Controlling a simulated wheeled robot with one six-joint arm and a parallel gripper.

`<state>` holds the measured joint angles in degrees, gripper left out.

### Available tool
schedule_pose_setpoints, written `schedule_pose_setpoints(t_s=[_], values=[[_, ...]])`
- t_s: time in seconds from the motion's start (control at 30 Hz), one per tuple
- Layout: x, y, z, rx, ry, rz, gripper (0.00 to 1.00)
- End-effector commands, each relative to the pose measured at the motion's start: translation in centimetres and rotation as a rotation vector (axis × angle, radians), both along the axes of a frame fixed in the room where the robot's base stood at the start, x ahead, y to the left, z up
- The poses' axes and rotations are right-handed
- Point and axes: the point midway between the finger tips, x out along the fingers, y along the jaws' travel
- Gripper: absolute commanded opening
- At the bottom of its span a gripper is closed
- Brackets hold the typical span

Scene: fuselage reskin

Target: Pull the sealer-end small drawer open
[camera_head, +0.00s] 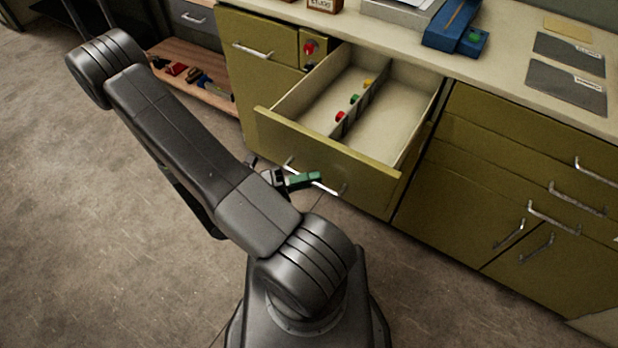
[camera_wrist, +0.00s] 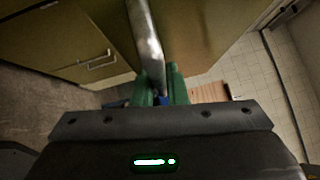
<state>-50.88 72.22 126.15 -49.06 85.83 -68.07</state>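An olive-green drawer (camera_head: 330,150) is pulled well out of the bench in the head view. Its pale inside has a divider with several small red, green and yellow items along it. Its silver bar handle (camera_head: 315,183) runs across the front face. My gripper (camera_head: 300,180), with green fingers, is at this handle. In the wrist view the handle (camera_wrist: 147,40) runs between the two fingers (camera_wrist: 160,85), which are closed about it. The frames do not show whether this is the sealer-end small drawer.
Shut olive drawers and doors with bar handles (camera_head: 553,217) lie to the right, and another drawer (camera_head: 258,62) to the left. An open wooden shelf (camera_head: 195,78) holds tools. The worktop (camera_head: 500,85) bears a blue device (camera_head: 455,30) and dark pads. The floor (camera_head: 90,220) at left is clear.

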Motion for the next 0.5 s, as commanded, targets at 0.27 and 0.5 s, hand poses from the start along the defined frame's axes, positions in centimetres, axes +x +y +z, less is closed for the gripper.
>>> schedule_pose_setpoints(t_s=[0.27, 0.5], values=[[0.0, 0.0, 0.0, 0.000, 0.000, 0.000, 0.20], [-0.1, 1.2, -0.2, 0.000, -0.002, 0.003, 0.20]])
